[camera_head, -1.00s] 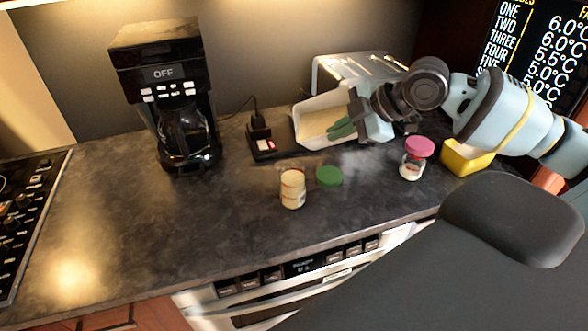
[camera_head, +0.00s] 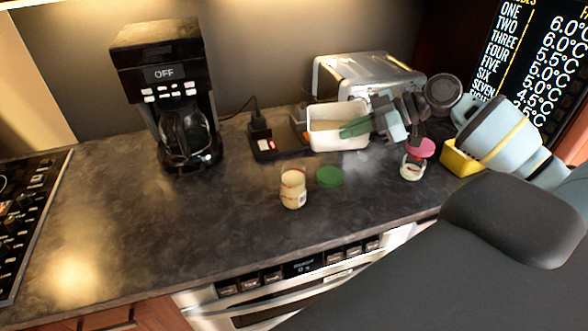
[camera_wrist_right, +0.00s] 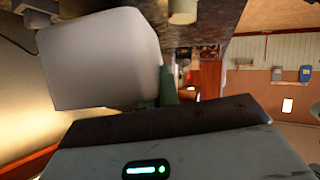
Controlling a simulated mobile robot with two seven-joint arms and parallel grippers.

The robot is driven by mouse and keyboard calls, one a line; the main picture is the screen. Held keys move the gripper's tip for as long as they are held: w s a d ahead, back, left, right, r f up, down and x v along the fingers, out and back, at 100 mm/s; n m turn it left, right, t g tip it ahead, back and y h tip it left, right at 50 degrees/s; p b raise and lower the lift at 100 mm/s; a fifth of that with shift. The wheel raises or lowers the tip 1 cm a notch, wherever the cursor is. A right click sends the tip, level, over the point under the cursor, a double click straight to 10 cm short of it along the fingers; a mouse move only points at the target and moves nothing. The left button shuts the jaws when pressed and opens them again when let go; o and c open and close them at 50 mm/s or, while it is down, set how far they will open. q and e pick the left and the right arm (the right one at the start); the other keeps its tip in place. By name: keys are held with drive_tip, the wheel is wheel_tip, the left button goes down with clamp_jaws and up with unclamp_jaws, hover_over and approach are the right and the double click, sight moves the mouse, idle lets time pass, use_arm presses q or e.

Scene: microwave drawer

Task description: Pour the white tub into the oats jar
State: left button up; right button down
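The white tub (camera_head: 325,142) is at the back of the counter, in front of the toaster, nearly level with its opening up. My right gripper (camera_head: 356,128) is shut on the tub's right side, its green fingers at the wall. The tub also fills the upper left of the right wrist view (camera_wrist_right: 100,60). I cannot tell whether it touches the counter. An open jar with pale contents, seemingly the oats jar (camera_head: 293,190), stands upright nearer the front, left of and apart from the tub. A green lid (camera_head: 329,177) lies beside it. My left gripper is not in view.
A pink-lidded jar (camera_head: 414,160) and a yellow container (camera_head: 462,158) stand at the right. A coffee maker (camera_head: 170,95) and a power strip (camera_head: 268,146) are at the back. The toaster (camera_head: 365,75) is behind the tub. The counter's left front is clear.

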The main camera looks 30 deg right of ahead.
drive_tip(key=shift+w+d+f+y, duration=0.1)
drive_tip(key=shift+d+f+y, duration=0.1)
drive_tip(key=shift+d+y, duration=0.2)
drive_tip(key=shift+a, duration=0.1)
drive_tip(key=shift+r, duration=0.2)
drive_tip(key=shift+r, duration=1.85)
